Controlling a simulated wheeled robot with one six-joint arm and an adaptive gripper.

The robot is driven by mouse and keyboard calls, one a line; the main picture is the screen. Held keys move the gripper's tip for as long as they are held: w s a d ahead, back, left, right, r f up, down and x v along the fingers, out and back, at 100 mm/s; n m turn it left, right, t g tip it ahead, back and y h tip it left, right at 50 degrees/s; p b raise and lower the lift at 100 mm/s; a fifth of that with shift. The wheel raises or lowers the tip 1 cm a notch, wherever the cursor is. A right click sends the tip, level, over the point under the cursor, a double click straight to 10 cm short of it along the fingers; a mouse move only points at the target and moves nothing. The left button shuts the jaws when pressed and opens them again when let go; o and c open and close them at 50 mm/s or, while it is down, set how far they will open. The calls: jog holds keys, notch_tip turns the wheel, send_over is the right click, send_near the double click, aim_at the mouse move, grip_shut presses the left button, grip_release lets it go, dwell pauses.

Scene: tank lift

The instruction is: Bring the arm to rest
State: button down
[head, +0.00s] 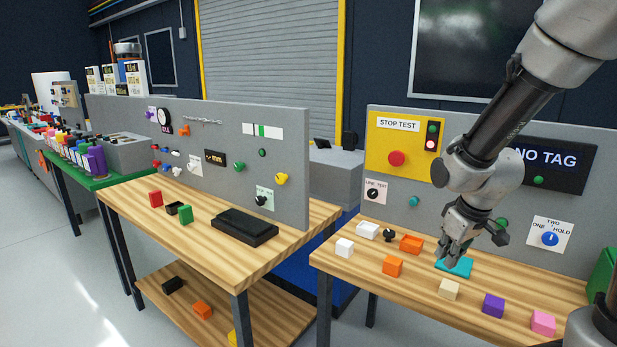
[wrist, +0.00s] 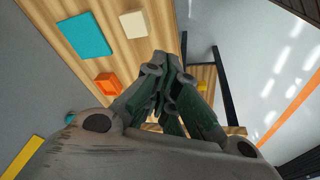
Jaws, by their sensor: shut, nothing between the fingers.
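My arm reaches down from the upper right in the head view. My gripper (head: 450,256) hangs over the right wooden table, by a flat teal pad (head: 462,268), and partly covers the pad. In the wrist view my gripper (wrist: 168,62) has its dark fingers closed together with nothing between them. The teal pad (wrist: 83,36) lies to the left of the fingers there, and a cream block (wrist: 135,23) and an orange block (wrist: 107,84) lie close by. Whether the fingertips touch the table cannot be told.
Several blocks sit on the right table (head: 400,292), including a purple block (head: 493,305) and a pink block (head: 543,323). Behind stands a grey panel with a red button (head: 397,158) and a blue knob (head: 550,239). A second table (head: 190,240) stands left, across a gap.

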jog(key=s+d+r+m, duration=0.2)
jog(key=s+r, duration=0.5)
jog(key=s, duration=0.1)
jog(key=s+d+r+m+t, duration=0.1)
jog(key=s+d+r+m, duration=0.1)
jog(key=s+r, duration=0.6)
jog(key=shift+s+d+r+m, duration=0.2)
jog(key=shift+s+m, duration=0.3)
jog(key=shift+s, duration=0.3)
